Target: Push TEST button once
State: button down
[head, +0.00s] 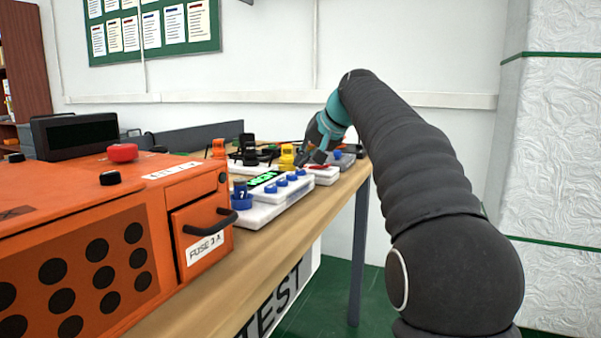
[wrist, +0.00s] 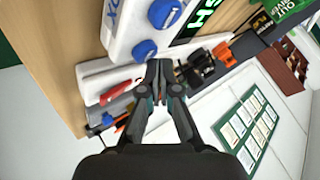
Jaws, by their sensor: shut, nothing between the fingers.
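My gripper (head: 306,157) is shut and empty over the far part of the bench, pointing down. It also shows in the wrist view (wrist: 159,72), its fingertips together beside a blue button (wrist: 144,50) on a white device (wrist: 122,30). I cannot tell whether the fingertips touch anything. In the head view the white device (head: 262,213) has a row of blue buttons and a green display (head: 263,179). A smaller white device with a red part (head: 322,173) sits beyond it. No button label reading TEST is legible; large TEST lettering (head: 276,306) is on a white panel below the bench edge.
An orange box (head: 120,190) with a red button (head: 122,152) and a black handle fills the near left of the bench (head: 262,250). A black monitor-like box (head: 75,136) is behind it. Small black and yellow items (head: 287,157) crowd the area beside my gripper.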

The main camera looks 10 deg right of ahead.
aim_at(303, 171)
jog(key=shift+f+b, duration=0.3)
jog(key=shift+f, duration=0.15)
dwell(0.8)
jog(key=shift+r, duration=0.15)
jog(key=shift+r+p, duration=0.75)
jog(key=shift+p, duration=0.3)
jog(key=shift+r, duration=0.1)
notch_tip(303, 171, up, 5)
jog(key=p, duration=0.4)
dwell(0.6)
